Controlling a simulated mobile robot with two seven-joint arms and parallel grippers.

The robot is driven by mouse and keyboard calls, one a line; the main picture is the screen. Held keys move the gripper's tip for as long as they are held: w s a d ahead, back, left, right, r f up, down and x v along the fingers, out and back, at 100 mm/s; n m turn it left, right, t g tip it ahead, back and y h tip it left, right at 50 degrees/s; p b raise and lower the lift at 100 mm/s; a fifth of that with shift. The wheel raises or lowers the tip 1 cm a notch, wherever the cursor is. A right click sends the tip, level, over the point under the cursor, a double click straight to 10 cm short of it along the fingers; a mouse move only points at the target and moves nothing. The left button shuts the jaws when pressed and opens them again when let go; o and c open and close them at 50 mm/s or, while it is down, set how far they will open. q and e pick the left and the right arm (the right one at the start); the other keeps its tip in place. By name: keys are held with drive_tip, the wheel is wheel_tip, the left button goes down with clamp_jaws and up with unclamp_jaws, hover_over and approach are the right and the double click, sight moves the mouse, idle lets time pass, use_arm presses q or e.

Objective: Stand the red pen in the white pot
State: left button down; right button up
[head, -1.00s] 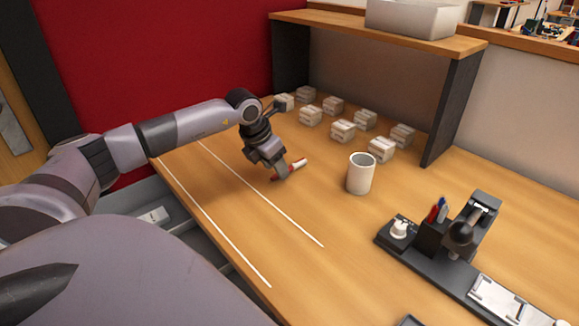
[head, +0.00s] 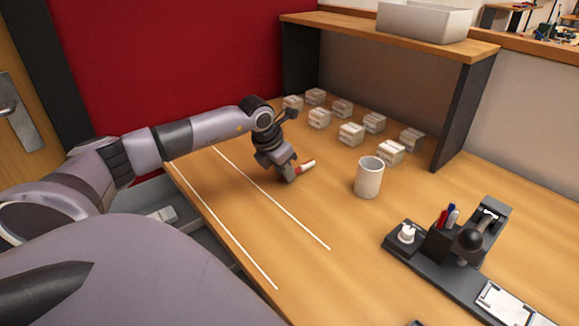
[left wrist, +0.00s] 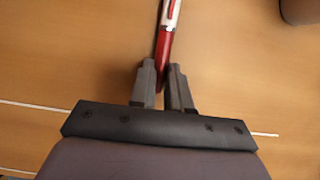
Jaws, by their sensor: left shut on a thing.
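The red pen (head: 307,166) has a red part and a white part, and it sticks out from my left gripper (head: 293,174) toward the right. In the left wrist view the red pen (left wrist: 167,38) lies between the fingertips of the left gripper (left wrist: 163,82), which are shut on it. The white pot (head: 369,178) stands upright on the table, to the right of the gripper and apart from the pen. Its inside is mostly hidden. My right gripper is not in view.
Several small boxes (head: 351,133) stand behind the pot under a wooden shelf (head: 400,38). A black holder (head: 437,243) with pens and a dark device (head: 483,232) stands at the right. White lines (head: 270,195) cross the table's left side, which is otherwise clear.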

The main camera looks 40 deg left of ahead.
use_arm(q)
wheel_tip(320, 180, up, 20)
idle(0.5)
drive_tip(key=shift+d+f, duration=0.1)
drive_tip(key=s+d+f+m+g, duration=0.2)
drive_tip(key=d+f+m, duration=0.3)
drive_tip(key=d+m, duration=0.3)
drive_tip(key=s+d+f+m+g, duration=0.3)
drive_tip(key=d+m, duration=0.6)
drive_tip(key=m, duration=0.5)
drive_tip(key=s+d+f+m+g+p, duration=0.1)
drive_tip(key=s+d+f+m+g, duration=0.2)
drive_tip(key=d+f+m, duration=0.3)
drive_tip(key=shift+d+f+m+g, duration=0.15)
drive_tip(key=shift+d+m, duration=0.25)
drive_tip(key=shift+m, duration=0.55)
drive_tip(key=shift+d+f+m+g, duration=0.1)
drive_tip(key=shift+d+m, duration=0.3)
drive_tip(key=shift+m, duration=0.6)
drive_tip(key=shift+d+f+m+g, duration=0.15)
drive_tip(key=shift+d+m, duration=0.25)
drive_tip(key=shift+m, duration=0.55)
drive_tip(key=shift+s+d+m, duration=0.25)
drive_tip(key=shift+s+m, duration=0.05)
drive_tip(key=shift+m, duration=0.4)
